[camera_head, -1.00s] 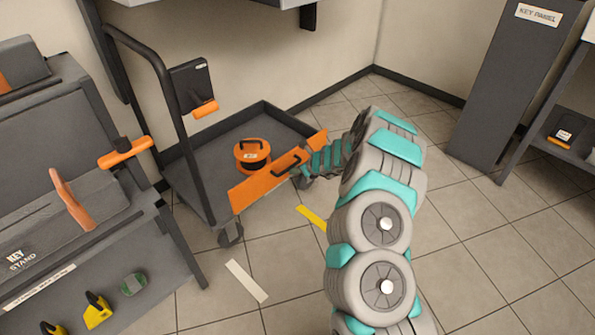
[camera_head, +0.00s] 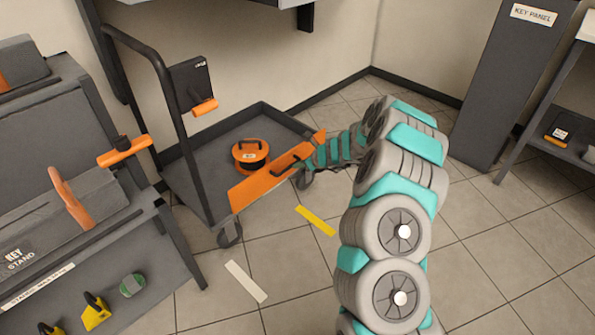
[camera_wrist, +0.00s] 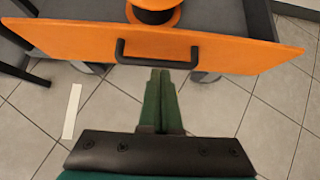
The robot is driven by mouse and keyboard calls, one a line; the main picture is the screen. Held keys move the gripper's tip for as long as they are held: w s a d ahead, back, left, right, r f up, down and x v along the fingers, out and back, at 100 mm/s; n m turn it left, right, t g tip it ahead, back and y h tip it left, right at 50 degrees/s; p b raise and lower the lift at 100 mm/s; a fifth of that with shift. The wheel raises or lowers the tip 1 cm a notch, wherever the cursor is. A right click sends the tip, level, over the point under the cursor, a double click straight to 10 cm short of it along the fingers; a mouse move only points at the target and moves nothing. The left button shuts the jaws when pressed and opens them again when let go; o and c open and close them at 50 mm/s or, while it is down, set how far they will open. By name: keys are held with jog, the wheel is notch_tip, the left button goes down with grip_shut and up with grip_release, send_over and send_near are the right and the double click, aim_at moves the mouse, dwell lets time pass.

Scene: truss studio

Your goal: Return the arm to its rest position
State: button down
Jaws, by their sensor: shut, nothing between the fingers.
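My arm reaches up from the lower middle of the head view and bends left toward the cart (camera_head: 203,150). My gripper (camera_wrist: 158,72) is shut and empty in the wrist view, its two green fingers together. Its tips point toward the cart's orange front panel (camera_wrist: 215,52), just below the black handle (camera_wrist: 158,43). I cannot tell the exact gap between the tips and the panel. In the head view the gripper end is small and overlaps the panel's right part (camera_head: 262,185).
An orange reel (camera_head: 250,155) sits on the cart bed. A grey key stand bench (camera_head: 50,225) is at left. A dark key panel cabinet (camera_head: 512,80) and a shelf (camera_head: 560,150) stand at right. Yellow (camera_head: 316,220) and white strips (camera_head: 246,281) lie on open tiled floor.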

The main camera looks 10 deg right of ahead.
jog(key=s+a+r+n+g+y, duration=0.1)
jog(key=s+a+r+n, duration=0.35)
jog(key=r, duration=0.35)
jog(key=s+a+r+n+g+y, duration=0.1)
jog(key=s+a+r+n, duration=0.2)
jog(key=a+r, duration=0.3)
jog(key=s+a+r+n+g, duration=0.2)
jog(key=s+r+n, duration=0.35)
jog(key=s, duration=0.45)
jog(key=s+a+r+n+g, duration=0.2)
jog(key=s+r+n, duration=0.3)
jog(key=s, duration=0.6)
jog(key=s+d+n+g+h, duration=0.1)
jog(key=s+d+n+h, duration=0.2)
jog(key=s, duration=1.1)
jog(key=s+d+n+g+h, duration=0.2)
jog(key=s+d+n+h, duration=0.2)
jog(key=s+d+n, duration=0.3)
jog(key=s+d, duration=0.4)
jog(key=s, duration=0.3)
jog(key=shift+s+d+f+n+g, duration=0.25)
jog(key=shift+d+f+n+g, duration=0.05)
jog(key=shift+d+n, duration=0.1)
